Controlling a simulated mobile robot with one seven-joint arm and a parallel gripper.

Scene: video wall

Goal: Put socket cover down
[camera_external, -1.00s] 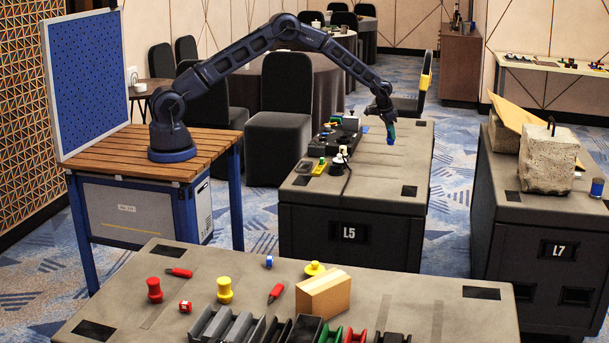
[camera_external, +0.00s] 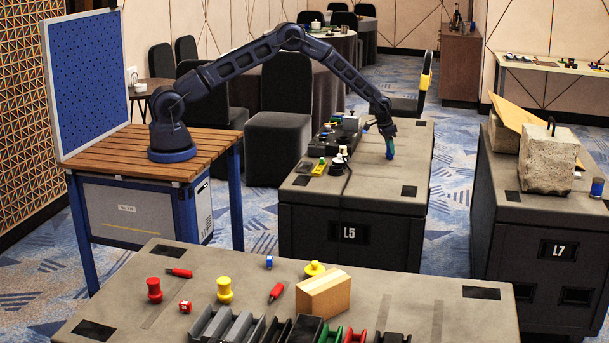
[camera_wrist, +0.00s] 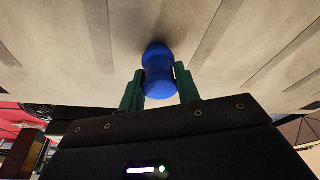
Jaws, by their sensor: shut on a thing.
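The socket cover seems to be the blue, waisted, rounded piece (camera_wrist: 158,70) in the wrist view. My gripper (camera_wrist: 159,84) has its green fingers on both sides of it and is shut on it. In the external view my gripper (camera_external: 390,146) is low over the right part of the grey L5 table top (camera_external: 375,188). A small blue end of the held piece (camera_external: 390,155) shows below the fingers there. I cannot tell whether it touches the table top.
A black-and-white device (camera_external: 340,160) with a cable and a yellow-green block (camera_external: 319,167) stand left of my gripper on the same table. The table top in front and right of my gripper is mostly clear. A concrete block (camera_external: 547,160) is on the L7 table.

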